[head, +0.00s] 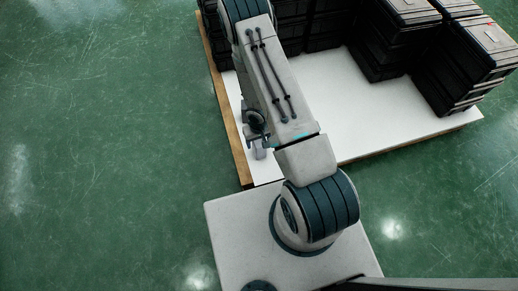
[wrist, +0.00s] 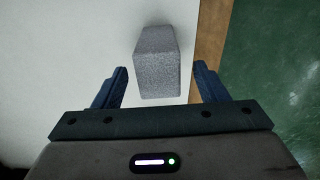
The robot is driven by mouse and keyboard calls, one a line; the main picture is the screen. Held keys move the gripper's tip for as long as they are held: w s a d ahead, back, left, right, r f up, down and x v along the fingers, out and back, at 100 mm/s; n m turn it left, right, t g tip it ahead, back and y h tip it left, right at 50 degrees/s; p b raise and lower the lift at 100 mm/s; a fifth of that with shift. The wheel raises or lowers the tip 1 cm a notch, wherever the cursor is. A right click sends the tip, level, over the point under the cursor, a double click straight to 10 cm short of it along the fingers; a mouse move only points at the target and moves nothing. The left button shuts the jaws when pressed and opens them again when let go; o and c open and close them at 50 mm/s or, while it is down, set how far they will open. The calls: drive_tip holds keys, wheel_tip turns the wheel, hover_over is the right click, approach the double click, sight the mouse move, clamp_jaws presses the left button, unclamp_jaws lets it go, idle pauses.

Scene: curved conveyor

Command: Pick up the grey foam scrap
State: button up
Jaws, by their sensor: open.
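The grey foam scrap (wrist: 158,62) is a speckled grey block on the white surface (wrist: 60,60), close to its wooden edge (wrist: 209,35). My gripper (wrist: 160,82) is open in the wrist view, with one dark finger to each side of the scrap's near end. The scrap lies ahead of and partly between the fingers, apart from both. In the head view my arm hides most of the gripper; a small grey patch by the arm at the pallet's left edge may be the scrap, but I cannot tell.
Stacks of black crates (head: 462,65) stand on the white-topped pallet (head: 395,118), at its back and right. The middle of the pallet top is bare. Green floor (head: 110,150) lies open to the left.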

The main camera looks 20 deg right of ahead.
sight(260, 153)
wheel_tip(260, 153, down, 6)
drive_tip(key=b, duration=0.2)
drive_tip(key=shift+s+d+r+b, duration=0.1)
drive_tip(key=shift+r+b, duration=0.15)
drive_tip(key=shift+b, duration=0.1)
drive_tip(key=c, duration=1)
